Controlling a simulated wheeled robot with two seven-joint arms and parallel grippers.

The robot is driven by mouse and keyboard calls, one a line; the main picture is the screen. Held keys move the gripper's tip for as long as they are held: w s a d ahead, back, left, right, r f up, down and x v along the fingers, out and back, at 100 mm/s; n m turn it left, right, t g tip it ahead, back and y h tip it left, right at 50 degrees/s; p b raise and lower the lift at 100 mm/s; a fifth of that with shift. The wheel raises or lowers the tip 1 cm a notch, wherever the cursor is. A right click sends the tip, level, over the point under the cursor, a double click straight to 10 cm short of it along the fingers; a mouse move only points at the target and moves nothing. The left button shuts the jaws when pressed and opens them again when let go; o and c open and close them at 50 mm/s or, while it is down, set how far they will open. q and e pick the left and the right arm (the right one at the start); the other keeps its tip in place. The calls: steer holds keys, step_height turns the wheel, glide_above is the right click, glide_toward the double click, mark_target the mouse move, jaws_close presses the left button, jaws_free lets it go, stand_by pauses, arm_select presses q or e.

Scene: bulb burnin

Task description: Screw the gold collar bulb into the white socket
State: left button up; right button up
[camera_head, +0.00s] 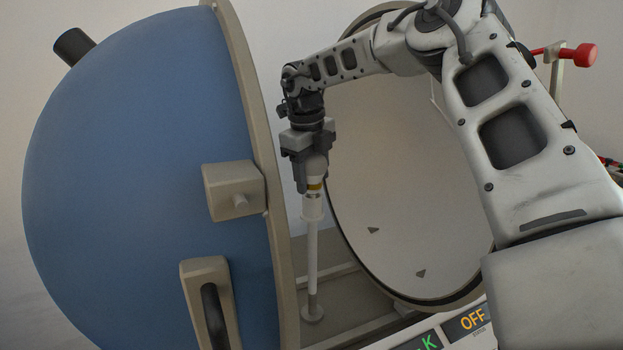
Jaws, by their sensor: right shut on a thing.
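The white socket (312,209) stands upright on top of a thin white post between the two halves of a large sphere. My right gripper (310,178) points down right above it, shut on the gold collar bulb (315,186). The bulb's pale glass shows between the fingers, with its gold collar below. The bulb is upright and in line with the socket. Its lower end meets the socket's top; I cannot tell how deep it sits. My left gripper is not in view.
The blue half of the sphere (130,180) with its beige rim stands open at the left. The pale inside of the other half (400,200) is close behind my right arm. A panel with an OFF label (472,320) is at the lower right. A red knob (584,55) is at the upper right.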

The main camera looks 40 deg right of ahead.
steer(key=shift+m, duration=1.2)
steer(key=m+g+p, duration=0.1)
steer(key=m, duration=0.3)
steer(key=shift+s+r, duration=0.1)
steer(key=shift+r, duration=0.05)
steer(key=shift+m, duration=0.9)
steer(key=m+p, duration=0.1)
steer(key=m, duration=0.3)
steer(key=shift+s+g+y, duration=0.1)
steer(key=shift+g+y, duration=0.2)
steer(key=shift+y, duration=0.1)
steer(key=m, duration=0.4)
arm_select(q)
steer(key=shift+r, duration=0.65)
arm_select(e)
steer(key=shift+f, duration=0.2)
steer(key=o, duration=0.9)
steer(key=shift+c, duration=0.2)
steer(key=shift+d, duration=0.1)
